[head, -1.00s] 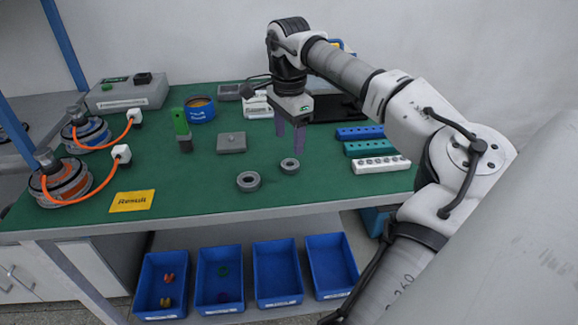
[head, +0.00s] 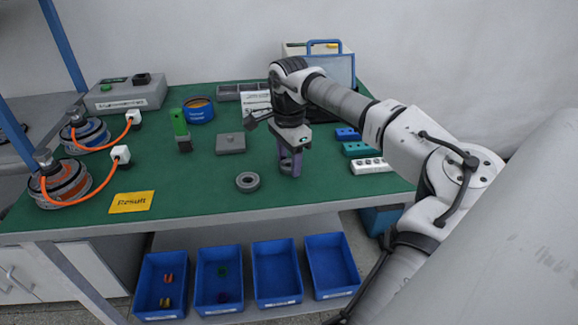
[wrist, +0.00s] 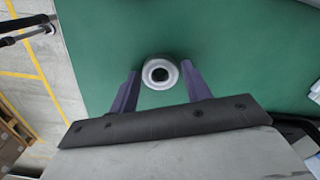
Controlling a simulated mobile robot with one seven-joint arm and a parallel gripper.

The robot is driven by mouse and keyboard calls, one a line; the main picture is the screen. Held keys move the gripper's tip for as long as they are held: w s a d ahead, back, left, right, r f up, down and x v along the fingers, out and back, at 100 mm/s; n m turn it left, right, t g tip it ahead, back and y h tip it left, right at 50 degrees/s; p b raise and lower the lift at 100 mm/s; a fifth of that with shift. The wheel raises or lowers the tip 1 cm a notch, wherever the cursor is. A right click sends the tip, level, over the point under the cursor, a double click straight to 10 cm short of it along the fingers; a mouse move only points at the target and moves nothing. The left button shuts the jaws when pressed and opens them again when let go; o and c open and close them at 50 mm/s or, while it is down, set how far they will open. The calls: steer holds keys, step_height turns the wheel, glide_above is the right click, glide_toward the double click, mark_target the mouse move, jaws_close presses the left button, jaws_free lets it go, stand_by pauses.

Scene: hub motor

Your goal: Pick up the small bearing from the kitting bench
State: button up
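The small bearing (wrist: 160,86) is a grey ring with a dark hole, seen on the green bench top in the wrist view. My gripper (wrist: 160,72) is open, with one purple finger on each side of it at the fingertips. The right finger looks very close to the ring; a small gap shows on the left. In the head view, my gripper (head: 290,170) points down at the bench and its fingers largely hide the small bearing. A larger grey ring (head: 241,184) lies on the kitting bench (head: 215,194) to the left of my gripper.
A grey block (head: 231,144) and a green-topped part (head: 180,125) stand to the left. Blue, teal and white holders (head: 371,166) are close on the right. A yellow Result card (head: 131,202) lies front left. Several blue bins (head: 276,273) stand below.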

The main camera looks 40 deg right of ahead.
steer(key=c, duration=0.7)
steer(key=shift+r, duration=0.1)
